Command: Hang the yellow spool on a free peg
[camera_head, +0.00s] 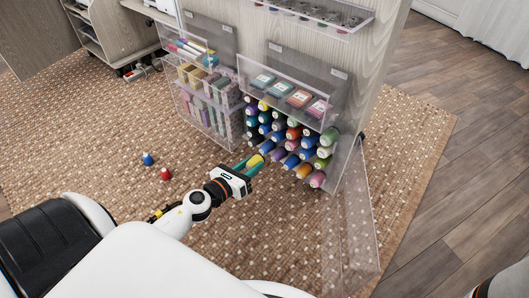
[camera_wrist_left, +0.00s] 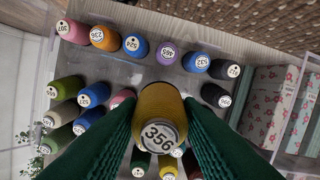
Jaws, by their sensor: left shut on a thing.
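The yellow spool (camera_head: 256,160) is between the green fingertips of my left gripper (camera_head: 249,165), just in front of the rack of thread spools (camera_head: 289,139). I cannot make out a bare peg there. My right gripper is not in view.
Clear bins (camera_head: 290,92) hang above the rack. An open clear door (camera_head: 350,225) stands to the right of the rack.

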